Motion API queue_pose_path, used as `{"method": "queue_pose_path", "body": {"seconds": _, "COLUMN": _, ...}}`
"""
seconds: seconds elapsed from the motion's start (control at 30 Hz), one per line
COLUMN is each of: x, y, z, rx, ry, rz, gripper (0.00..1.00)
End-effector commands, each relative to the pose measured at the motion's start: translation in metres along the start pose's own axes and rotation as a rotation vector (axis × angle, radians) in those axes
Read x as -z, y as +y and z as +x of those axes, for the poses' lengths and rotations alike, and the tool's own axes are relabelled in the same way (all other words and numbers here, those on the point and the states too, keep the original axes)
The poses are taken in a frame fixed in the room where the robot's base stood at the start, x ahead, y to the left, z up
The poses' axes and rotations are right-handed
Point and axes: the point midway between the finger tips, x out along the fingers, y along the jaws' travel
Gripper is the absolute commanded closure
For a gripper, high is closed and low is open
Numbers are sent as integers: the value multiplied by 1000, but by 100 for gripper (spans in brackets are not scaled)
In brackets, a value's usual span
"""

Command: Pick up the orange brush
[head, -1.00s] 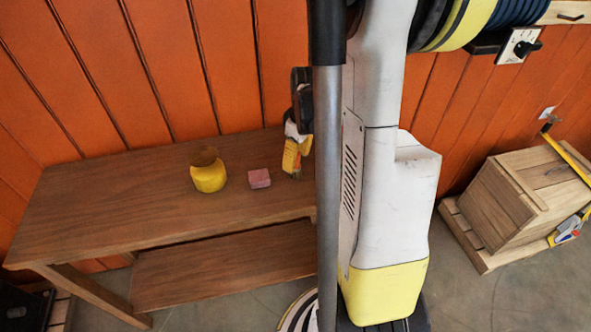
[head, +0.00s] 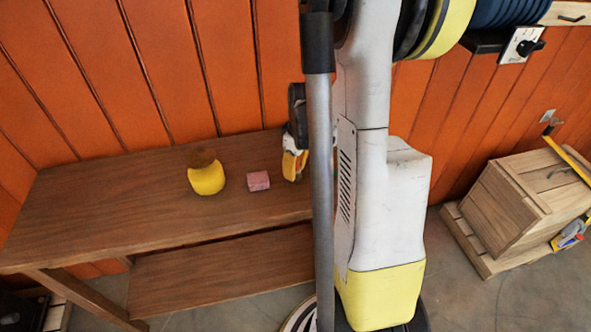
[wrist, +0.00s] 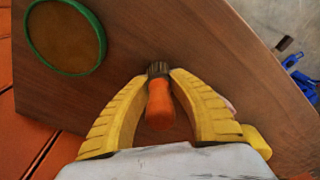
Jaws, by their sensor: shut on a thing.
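The orange brush (wrist: 160,106) shows in the wrist view, its rounded orange handle toward me and its dark bristled end away. My gripper (wrist: 160,78) has its yellow fingers closed around it, one on each side, near the bristled end. In the head view my gripper (head: 293,177) is at the right end of the wooden bench (head: 110,210), partly behind my own column. The brush cannot be made out in that view. Whether it touches the bench top is not clear.
On the bench, a pink block (head: 258,181) lies left of my gripper, with a yellow rounded thing with a brown top (head: 206,182) farther left. The wrist view shows a green-rimmed brown disc (wrist: 65,37). A wooden crate (head: 508,205) stands at right. The bench's left part is clear.

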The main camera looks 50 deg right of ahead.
Motion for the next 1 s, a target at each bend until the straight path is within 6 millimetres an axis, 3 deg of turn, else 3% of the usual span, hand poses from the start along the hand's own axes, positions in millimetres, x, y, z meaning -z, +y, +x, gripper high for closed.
{"method": "queue_pose_path", "body": {"seconds": 0.23, "x": 1, "y": 0, "z": -12, "rx": 1, "ry": 0, "rz": 0, "gripper": 100}}
{"method": "queue_pose_path", "body": {"seconds": 0.43, "x": 5, "y": 0, "z": -47, "rx": 1, "ry": 0, "rz": 0, "gripper": 100}}
{"method": "queue_pose_path", "body": {"seconds": 0.8, "x": -72, "y": 20, "z": -104, "rx": 1, "ry": 0, "rz": 5, "gripper": 100}}
{"method": "queue_pose_path", "body": {"seconds": 1.0, "x": -94, "y": 25, "z": -120, "rx": 2, "ry": 0, "rz": 2, "gripper": 100}}
